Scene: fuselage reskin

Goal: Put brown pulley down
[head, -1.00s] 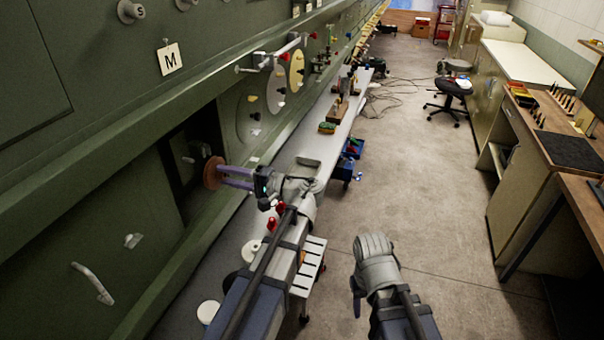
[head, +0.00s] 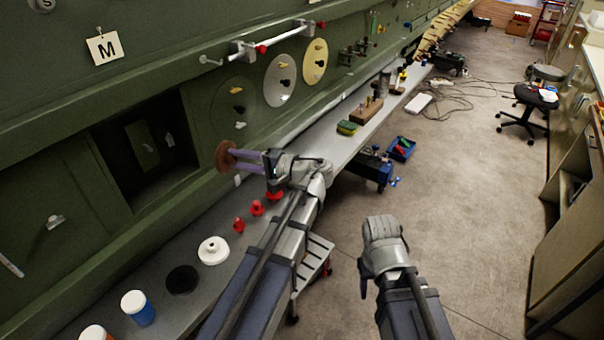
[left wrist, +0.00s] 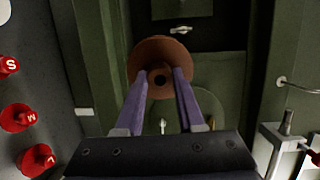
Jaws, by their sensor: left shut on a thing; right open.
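The brown pulley (head: 224,156) is a round disc held at the tips of my left gripper (head: 236,159). In the left wrist view the pulley (left wrist: 158,66) sits between the purple fingers of my left gripper (left wrist: 160,88), its central hole facing the camera. It is in the air in front of the green fuselage panel (head: 180,190), above the grey shelf (head: 225,278). My right gripper (head: 365,284) is low over the floor, right of the shelf, and holds nothing that I can see; its fingers are mostly hidden.
On the shelf are red knobs (head: 257,208), a white pulley (head: 213,250), a black disc (head: 182,279) and a blue-and-white jar (head: 138,307). An open recess (head: 145,145) is in the panel. Coloured discs (head: 280,80) hang further along. Bare floor (head: 460,190) lies right.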

